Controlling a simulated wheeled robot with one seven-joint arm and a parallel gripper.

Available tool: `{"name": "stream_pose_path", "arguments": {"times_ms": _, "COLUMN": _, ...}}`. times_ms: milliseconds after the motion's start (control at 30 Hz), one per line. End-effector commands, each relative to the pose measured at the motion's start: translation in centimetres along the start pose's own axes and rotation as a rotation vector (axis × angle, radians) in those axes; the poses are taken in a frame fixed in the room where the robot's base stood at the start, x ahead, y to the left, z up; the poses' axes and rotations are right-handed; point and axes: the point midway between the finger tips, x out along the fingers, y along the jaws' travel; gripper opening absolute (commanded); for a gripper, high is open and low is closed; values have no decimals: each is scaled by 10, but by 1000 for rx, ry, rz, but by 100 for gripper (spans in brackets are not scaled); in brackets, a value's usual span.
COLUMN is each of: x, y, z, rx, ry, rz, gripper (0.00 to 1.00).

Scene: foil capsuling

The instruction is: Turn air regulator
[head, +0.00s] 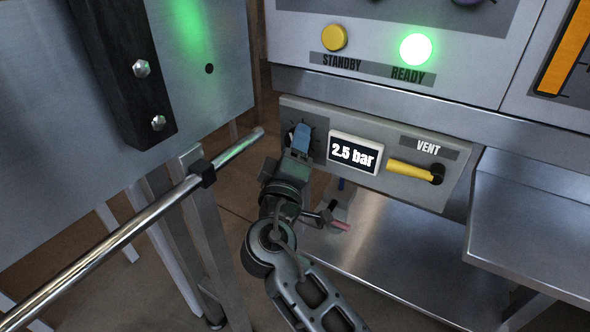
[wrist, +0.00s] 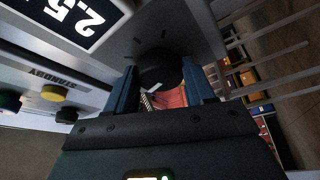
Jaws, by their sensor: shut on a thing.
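The air regulator knob (wrist: 160,68) is a dark round knob on a grey panel (head: 397,190). In the wrist view it sits between the two blue fingers of my gripper (wrist: 159,76), which is shut on it. In the head view my gripper (head: 301,137) is at the panel's left end, and its blue fingers hide most of the knob. A white-framed display (head: 354,153) just right of the knob reads 2.5 bar. Part of that display (wrist: 78,18) also shows in the wrist view, upper left. The knob's pointer position cannot be read clearly.
A yellow vent lever (head: 409,171) lies right of the display. Above are a yellow standby button (head: 334,37) and a lit green ready lamp (head: 416,49). A metal rail (head: 120,235) runs close on the left. A steel shelf (head: 380,255) lies below the panel.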

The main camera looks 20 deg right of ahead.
Motion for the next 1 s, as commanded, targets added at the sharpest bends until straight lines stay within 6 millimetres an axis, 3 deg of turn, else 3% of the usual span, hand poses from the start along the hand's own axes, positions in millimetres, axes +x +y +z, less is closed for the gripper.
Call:
{"name": "stream_pose_path", "arguments": {"times_ms": 33, "x": -2, "y": -10, "z": 5, "rx": 32, "ry": -1, "rz": 14, "gripper": 23}}
{"name": "stream_pose_path", "arguments": {"times_ms": 1000, "x": 1, "y": -6, "z": -2, "rx": 823, "ry": -2, "rz": 341, "gripper": 23}}
